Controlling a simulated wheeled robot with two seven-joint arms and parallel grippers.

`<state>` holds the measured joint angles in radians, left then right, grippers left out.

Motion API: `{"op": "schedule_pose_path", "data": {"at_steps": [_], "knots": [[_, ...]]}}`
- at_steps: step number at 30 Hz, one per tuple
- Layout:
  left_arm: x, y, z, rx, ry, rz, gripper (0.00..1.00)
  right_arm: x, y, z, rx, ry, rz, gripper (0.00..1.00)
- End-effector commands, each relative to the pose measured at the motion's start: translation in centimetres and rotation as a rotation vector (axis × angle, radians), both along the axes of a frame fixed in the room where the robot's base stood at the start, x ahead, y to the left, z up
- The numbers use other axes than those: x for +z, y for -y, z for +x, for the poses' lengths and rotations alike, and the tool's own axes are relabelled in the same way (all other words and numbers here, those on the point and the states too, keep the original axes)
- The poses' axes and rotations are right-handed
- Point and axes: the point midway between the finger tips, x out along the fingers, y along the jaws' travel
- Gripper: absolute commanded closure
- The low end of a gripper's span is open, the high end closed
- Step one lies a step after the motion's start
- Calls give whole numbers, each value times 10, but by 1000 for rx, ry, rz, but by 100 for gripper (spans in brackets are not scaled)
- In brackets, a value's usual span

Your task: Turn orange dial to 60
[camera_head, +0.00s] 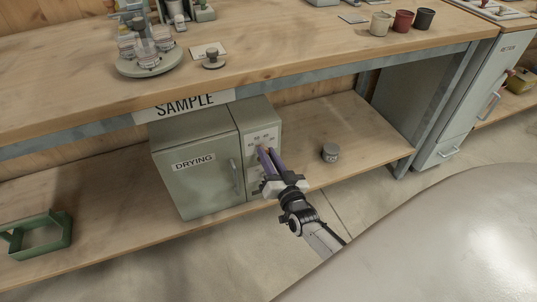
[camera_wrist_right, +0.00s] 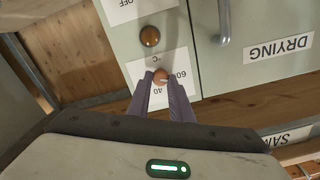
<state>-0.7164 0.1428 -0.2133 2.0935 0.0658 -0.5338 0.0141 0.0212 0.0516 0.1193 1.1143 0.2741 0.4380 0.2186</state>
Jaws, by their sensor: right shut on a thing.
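The grey drying oven (camera_head: 190,186), labelled DRYING, stands on the lower shelf with a control panel on its right side. The orange dial (camera_wrist_right: 161,75) sits on a white scale card (camera_wrist_right: 183,88) with 60, 40 and °C in the right wrist view, where the writing is upside down. My right gripper (camera_head: 264,151) reaches the panel; in the wrist view its purple fingers (camera_wrist_right: 161,78) are closed on either side of the dial. The fingers hide part of the dial and scale, and I cannot read its setting for sure. My left gripper is not in view.
A second brown-orange knob (camera_wrist_right: 150,36) sits by the OFF card (camera_wrist_right: 158,8). The oven door handle (camera_wrist_right: 222,22) is beside the panel. The bench top (camera_head: 290,50) overhangs the oven.

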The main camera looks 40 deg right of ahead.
Motion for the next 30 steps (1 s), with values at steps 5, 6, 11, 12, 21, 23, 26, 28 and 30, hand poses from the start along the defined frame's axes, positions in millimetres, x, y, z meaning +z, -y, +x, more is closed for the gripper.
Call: {"op": "schedule_pose_path", "data": {"at_steps": [5, 6, 11, 12, 21, 23, 26, 28, 30], "knots": [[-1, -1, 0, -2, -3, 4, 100, -1, 0, -1, -1, -10, -31, 100], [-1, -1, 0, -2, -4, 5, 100, -1, 0, -1, 0, -11, -35, 100], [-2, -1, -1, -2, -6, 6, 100, -1, 0, -1, 0, -12, -42, 100], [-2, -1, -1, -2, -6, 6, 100, -1, 0, -1, 0, -12, -42, 100], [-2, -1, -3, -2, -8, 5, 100, -1, 0, -1, 0, -12, -42, 66], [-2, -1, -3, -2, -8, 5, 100, -1, 0, -1, 0, -11, -42, 62], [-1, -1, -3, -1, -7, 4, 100, -1, 0, 0, 0, -11, -42, 62], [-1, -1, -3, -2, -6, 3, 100, 0, 0, 0, 0, -11, -41, 62], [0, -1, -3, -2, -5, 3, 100, 0, 0, 0, 0, -10, -41, 62]]}}
